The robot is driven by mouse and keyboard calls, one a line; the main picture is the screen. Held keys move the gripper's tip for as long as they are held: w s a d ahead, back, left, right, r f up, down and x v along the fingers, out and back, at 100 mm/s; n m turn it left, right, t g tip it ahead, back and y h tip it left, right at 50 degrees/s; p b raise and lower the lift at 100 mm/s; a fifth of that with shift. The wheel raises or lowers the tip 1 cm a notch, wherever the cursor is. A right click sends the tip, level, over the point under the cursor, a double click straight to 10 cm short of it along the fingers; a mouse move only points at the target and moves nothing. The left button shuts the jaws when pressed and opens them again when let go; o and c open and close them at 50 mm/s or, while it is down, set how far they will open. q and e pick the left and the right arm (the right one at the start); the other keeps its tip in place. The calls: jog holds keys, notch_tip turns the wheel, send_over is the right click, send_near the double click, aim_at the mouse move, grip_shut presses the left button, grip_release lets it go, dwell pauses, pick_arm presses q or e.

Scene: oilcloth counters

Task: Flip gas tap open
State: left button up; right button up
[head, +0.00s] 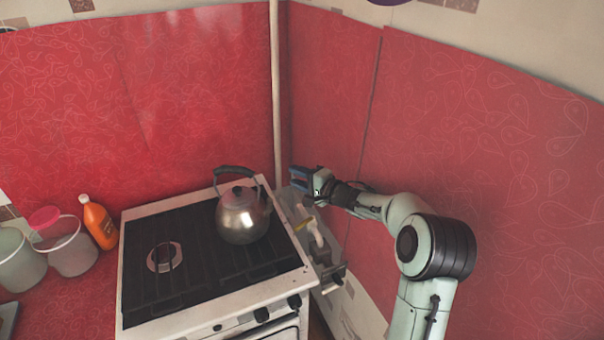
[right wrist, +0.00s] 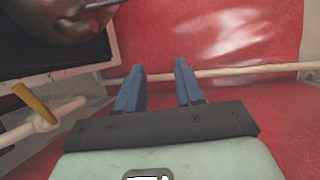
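The gas tap has a yellow lever (head: 304,224) on a pale branch pipe (head: 316,236) beside the stove's right edge. In the right wrist view the yellow lever (right wrist: 35,103) is at the left, slanting up from the pipe (right wrist: 45,124). My right gripper (head: 299,180) is behind and above the lever, near the corner pipe, and apart from the lever. Its two blue fingers (right wrist: 159,68) stand apart with nothing between them. My left gripper is not in view.
A metal kettle (head: 242,215) stands on the stove (head: 190,305), close to the gripper. A vertical pipe (head: 276,90) runs up the corner of the red walls. An orange bottle (head: 99,224) and buckets (head: 66,247) stand left of the stove.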

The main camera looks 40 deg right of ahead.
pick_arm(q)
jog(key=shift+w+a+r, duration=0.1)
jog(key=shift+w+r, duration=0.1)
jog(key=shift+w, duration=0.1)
